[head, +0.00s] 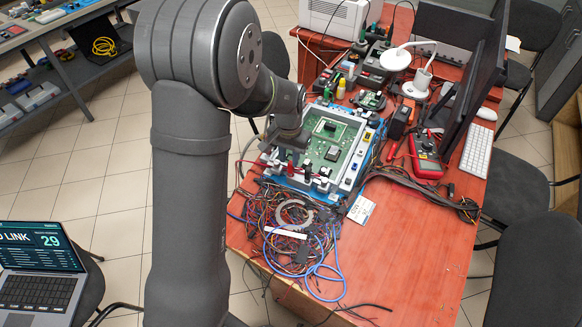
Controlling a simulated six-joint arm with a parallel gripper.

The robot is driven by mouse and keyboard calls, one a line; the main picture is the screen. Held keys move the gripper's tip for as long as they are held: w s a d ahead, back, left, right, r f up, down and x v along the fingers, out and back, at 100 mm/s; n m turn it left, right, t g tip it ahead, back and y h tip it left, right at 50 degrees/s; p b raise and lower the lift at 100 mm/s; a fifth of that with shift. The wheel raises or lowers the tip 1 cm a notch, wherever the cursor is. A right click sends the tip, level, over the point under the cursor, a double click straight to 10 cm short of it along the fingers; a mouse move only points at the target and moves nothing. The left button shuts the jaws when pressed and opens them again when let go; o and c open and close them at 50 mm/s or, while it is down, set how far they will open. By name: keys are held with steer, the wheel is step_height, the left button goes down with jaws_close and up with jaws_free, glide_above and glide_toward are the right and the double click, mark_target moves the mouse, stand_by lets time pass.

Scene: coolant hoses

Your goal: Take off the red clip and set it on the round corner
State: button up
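A green circuit board (322,152) sits in a blue and white frame (352,172) on the red-brown table. A red lead runs along the left of the board. My gripper (291,143) is over the board's left part, up and left of the red part. Its fingers are too small and hidden by my arm to tell open from shut. I cannot make out which corner is the round one.
Tangled cables (297,230) lie in front of the board. A red multimeter (426,157), a white keyboard (477,150) and monitors (460,88) stand on the right. Small bottles and tools crowd the back. The table's near right part is mostly clear.

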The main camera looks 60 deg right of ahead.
mark_target(291, 162)
steer(key=shift+s+d+f, duration=0.1)
steer(key=shift+d+f, duration=0.05)
steer(key=shift+f, duration=1.25)
steer(key=shift+d+f, duration=0.1)
steer(key=shift+f, duration=1.25)
jaws_close()
